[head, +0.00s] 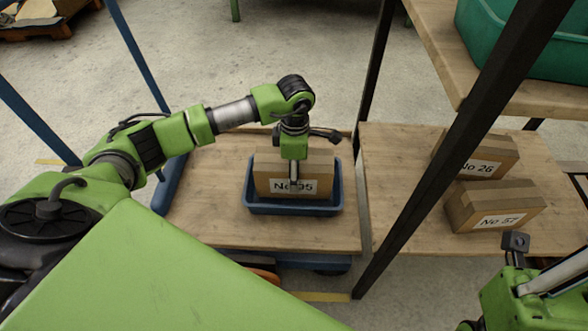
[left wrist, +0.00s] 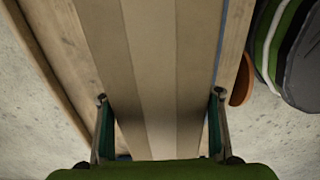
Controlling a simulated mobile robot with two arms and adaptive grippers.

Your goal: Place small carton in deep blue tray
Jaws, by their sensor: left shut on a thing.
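The small brown carton (head: 266,174), with a white label partly covered by my finger, is inside the blue tray (head: 290,209) on a wooden board in the head view. The tray's front wall hides the carton's lower edge, so I cannot tell if it rests on the bottom. My left gripper (head: 294,186) comes down from above and is shut on the carton. In the left wrist view, the fingers (left wrist: 161,98) stand on both sides of the carton (left wrist: 160,60). Part of my right arm shows at lower right; its fingers are out of view.
Two cartons, No 26 (head: 482,153) and No 57 (head: 496,205), lie on a wooden shelf to the right. A dark post (head: 440,165) stands between tray and cartons. A green crate (head: 535,45) sits on the upper shelf. Board around the tray is clear.

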